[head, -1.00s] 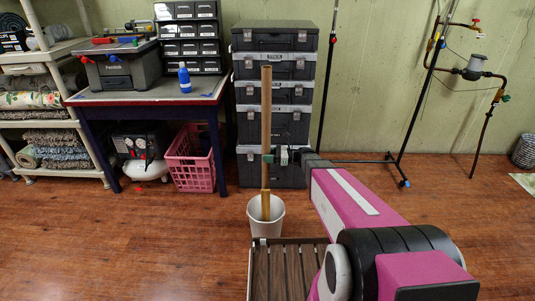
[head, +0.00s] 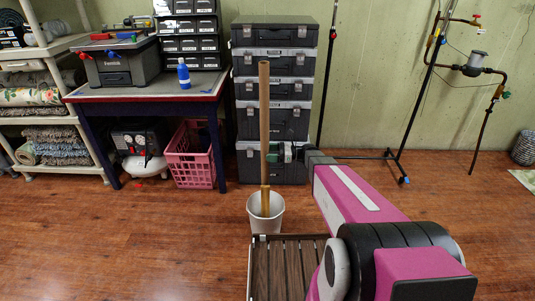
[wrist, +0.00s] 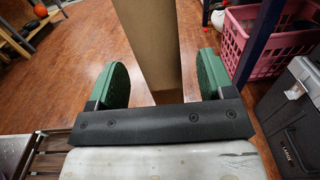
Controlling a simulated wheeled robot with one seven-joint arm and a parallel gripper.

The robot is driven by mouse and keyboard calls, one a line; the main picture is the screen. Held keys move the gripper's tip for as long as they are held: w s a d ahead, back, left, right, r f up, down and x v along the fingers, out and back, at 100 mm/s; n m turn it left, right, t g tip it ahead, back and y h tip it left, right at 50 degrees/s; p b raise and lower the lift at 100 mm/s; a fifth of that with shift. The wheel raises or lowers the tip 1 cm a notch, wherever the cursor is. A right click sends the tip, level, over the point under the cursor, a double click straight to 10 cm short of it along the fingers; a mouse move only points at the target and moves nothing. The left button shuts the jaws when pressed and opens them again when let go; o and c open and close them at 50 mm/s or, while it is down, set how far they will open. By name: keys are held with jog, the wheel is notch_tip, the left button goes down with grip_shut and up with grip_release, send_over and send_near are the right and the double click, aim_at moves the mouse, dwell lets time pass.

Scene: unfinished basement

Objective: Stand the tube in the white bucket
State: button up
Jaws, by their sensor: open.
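The tube (head: 264,120) is long, brown and close to upright. Its lower end is inside the white bucket (head: 262,222) on the floor, hidden by the rim; its lowest visible part is a yellower brown. My gripper (head: 277,153) is open just right of the tube, about mid-height. In the wrist view, the green fingers of my gripper (wrist: 162,80) are spread wide. The tube (wrist: 152,40) shows ahead between them, with a gap on both sides. The bucket is not visible in the wrist view.
A slatted wooden surface (head: 284,275) lies in front of the bucket. A stack of dark toolboxes (head: 274,125) stands behind. A pink crate (head: 190,168) sits by the workbench (head: 150,92) at left. Floor left of the bucket is clear.

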jog(key=d, duration=0.9)
jog(key=shift+s, duration=0.15)
dwell(0.4)
